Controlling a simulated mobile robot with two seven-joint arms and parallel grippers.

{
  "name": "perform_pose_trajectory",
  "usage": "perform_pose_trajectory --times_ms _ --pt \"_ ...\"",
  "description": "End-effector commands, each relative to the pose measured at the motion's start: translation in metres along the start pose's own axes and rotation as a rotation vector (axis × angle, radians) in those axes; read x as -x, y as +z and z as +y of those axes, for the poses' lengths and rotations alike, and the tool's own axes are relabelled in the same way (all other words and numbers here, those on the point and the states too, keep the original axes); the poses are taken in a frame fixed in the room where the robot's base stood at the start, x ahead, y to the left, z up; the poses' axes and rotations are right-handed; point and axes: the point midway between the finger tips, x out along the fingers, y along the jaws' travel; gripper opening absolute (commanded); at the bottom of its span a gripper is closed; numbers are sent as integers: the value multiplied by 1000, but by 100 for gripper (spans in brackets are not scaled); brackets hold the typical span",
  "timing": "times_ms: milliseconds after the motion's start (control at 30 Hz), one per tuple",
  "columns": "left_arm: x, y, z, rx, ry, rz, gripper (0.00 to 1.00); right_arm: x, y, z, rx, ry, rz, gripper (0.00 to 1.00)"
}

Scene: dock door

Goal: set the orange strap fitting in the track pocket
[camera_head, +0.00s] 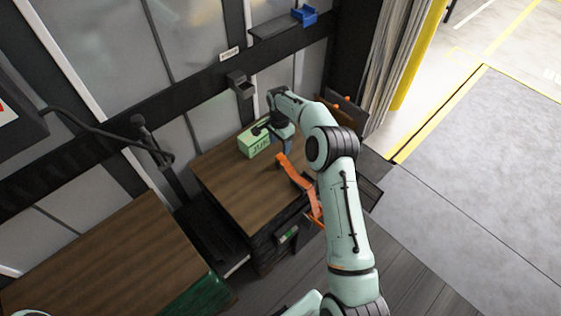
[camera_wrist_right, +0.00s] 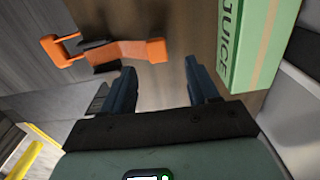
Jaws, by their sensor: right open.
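The orange strap fitting (camera_head: 300,180) lies on the brown wooden top, with its strap hanging over the right edge. It also shows in the right wrist view (camera_wrist_right: 130,49), ahead of my fingers. My right gripper (camera_head: 284,147) is above the top, close to the fitting's far end. In the wrist view the right gripper (camera_wrist_right: 160,78) has its two dark fingers apart with nothing between them. A small dark open-topped bracket (camera_head: 241,86) on the black wall rail looks like the track pocket; its inside is hard to see.
A second wooden top (camera_head: 110,260) is at the lower left. A blue object (camera_head: 304,15) sits on a wall ledge. Open floor (camera_head: 480,180) lies at the right.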

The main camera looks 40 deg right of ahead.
Motion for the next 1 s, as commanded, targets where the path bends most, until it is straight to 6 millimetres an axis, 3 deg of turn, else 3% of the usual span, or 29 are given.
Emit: perform_pose_trajectory --times_ms 167,400,633,667,833,1000 --pt "0 0 0 0 0 0 100 -14 0 3 -1 3 -1 60" --pt "1 -1 0 0 0 1 100 -48 0 4 0 2 -1 60" --pt "1 -1 0 0 0 1 100 -52 0 4 0 0 0 60" --pt "1 -1 0 0 0 1 100 -52 0 4 0 0 0 56" --pt "1 -1 0 0 0 1 100 -52 0 4 0 0 0 1" --pt "1 -1 0 0 0 1 100 -51 0 4 0 -1 1 0"
